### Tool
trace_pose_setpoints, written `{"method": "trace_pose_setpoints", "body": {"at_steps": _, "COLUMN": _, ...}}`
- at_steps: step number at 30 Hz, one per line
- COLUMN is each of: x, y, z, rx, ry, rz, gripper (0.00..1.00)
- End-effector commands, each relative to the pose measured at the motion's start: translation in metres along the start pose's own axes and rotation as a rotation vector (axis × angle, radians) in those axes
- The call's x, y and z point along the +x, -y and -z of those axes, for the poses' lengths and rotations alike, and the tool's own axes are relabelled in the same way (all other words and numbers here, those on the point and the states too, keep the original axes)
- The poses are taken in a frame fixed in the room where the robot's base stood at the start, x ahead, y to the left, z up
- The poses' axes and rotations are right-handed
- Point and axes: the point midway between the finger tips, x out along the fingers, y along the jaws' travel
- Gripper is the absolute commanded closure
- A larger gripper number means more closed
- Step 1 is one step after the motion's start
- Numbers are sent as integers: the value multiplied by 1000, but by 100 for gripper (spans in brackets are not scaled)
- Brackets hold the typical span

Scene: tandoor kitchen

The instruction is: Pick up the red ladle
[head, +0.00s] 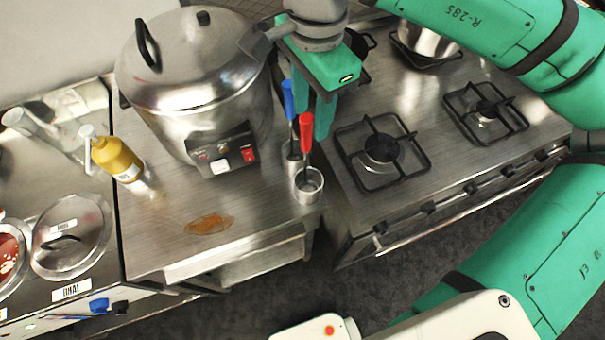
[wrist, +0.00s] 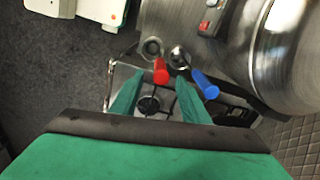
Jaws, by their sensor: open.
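The red ladle (head: 306,131) stands upright on the steel counter, red handle up, with its round metal bowl (head: 309,182) at the bottom near the counter's right edge. A blue-handled ladle (head: 288,98) stands just behind it. My gripper (head: 312,140) is open, fingers pointing down around the height of the handles. In the wrist view the red handle (wrist: 161,71) shows between the two green fingertips (wrist: 166,92), closer to the left one. The blue handle (wrist: 204,85) is by the right finger. Contact with either handle cannot be told.
A large steel cooker (head: 195,70) stands close on the left of the ladles. A gas stove with black grates (head: 381,148) lies to the right. A yellow bottle (head: 119,159) and a brown spill (head: 208,224) are on the counter.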

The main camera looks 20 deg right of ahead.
Motion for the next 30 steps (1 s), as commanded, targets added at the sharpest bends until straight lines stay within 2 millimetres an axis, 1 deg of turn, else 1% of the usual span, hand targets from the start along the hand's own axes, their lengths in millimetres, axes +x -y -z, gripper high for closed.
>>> {"method": "trace_pose_setpoints", "body": {"at_steps": 9, "x": 43, "y": -1, "z": 1, "rx": 5, "ry": -3, "rz": -2, "gripper": 58}}
{"method": "trace_pose_setpoints", "body": {"at_steps": 17, "x": 60, "y": -1, "z": -1, "rx": 3, "ry": -2, "rz": -2, "gripper": 58}}
{"method": "trace_pose_setpoints", "body": {"at_steps": 22, "x": 84, "y": -1, "z": -8, "rx": 3, "ry": 0, "rz": -3, "gripper": 58}}
{"method": "trace_pose_setpoints", "body": {"at_steps": 24, "x": 93, "y": -1, "z": -7, "rx": 3, "ry": -1, "rz": -3, "gripper": 58}}
{"method": "trace_pose_setpoints", "body": {"at_steps": 27, "x": 102, "y": -1, "z": -7, "rx": 3, "ry": -2, "rz": -1, "gripper": 58}}
{"method": "trace_pose_setpoints", "body": {"at_steps": 30, "x": 105, "y": 0, "z": -7, "rx": 3, "ry": -2, "rz": -1, "gripper": 58}}
